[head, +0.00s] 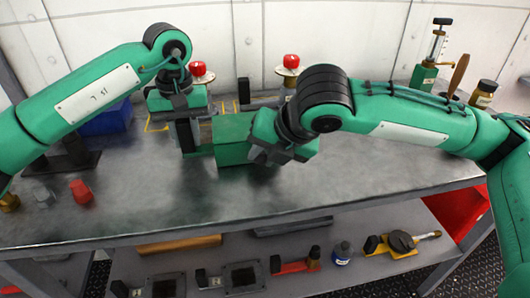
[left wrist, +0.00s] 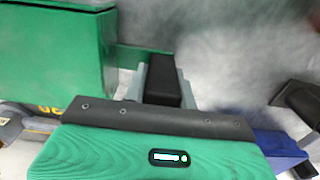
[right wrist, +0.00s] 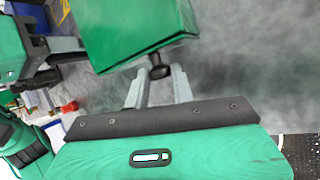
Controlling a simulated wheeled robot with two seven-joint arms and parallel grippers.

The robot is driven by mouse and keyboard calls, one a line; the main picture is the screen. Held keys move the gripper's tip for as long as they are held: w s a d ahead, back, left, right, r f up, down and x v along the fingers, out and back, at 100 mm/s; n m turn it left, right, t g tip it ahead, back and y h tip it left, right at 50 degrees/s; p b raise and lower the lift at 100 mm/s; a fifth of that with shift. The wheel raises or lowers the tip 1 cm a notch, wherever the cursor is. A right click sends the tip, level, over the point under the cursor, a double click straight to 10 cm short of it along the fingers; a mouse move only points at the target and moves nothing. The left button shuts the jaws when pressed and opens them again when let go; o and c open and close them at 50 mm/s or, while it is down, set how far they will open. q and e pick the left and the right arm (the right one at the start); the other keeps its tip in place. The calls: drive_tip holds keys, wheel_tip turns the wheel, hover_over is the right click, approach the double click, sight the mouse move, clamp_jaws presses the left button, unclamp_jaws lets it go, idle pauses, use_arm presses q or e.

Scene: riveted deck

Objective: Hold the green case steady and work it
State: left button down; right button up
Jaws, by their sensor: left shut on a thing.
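The green case (head: 232,140) stands on the metal bench, partly hidden by my right gripper. My right gripper (head: 268,152) is at the case's right side. In the right wrist view its fingers (right wrist: 159,82) are apart, with a small dark knob (right wrist: 159,67) on the case (right wrist: 140,35) between their tips.
Two red knobs (head: 198,69) (head: 291,61) on stands are behind the case. A blue bin (head: 105,122), a red piece (head: 81,191) and a grey piece (head: 43,195) lie left. A jar (head: 483,94) is at the far right. The front of the bench is clear.

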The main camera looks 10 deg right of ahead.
drive_tip(key=s, duration=0.7)
drive_tip(key=shift+s, duration=0.2)
clamp_jaws()
drive_tip(key=o, duration=1)
unclamp_jaws()
drive_tip(key=v, duration=1.2)
drive_tip(key=shift+w, duration=0.1)
use_arm(q)
drive_tip(key=c, duration=1)
unclamp_jaws()
drive_tip(key=shift+c, duration=0.2)
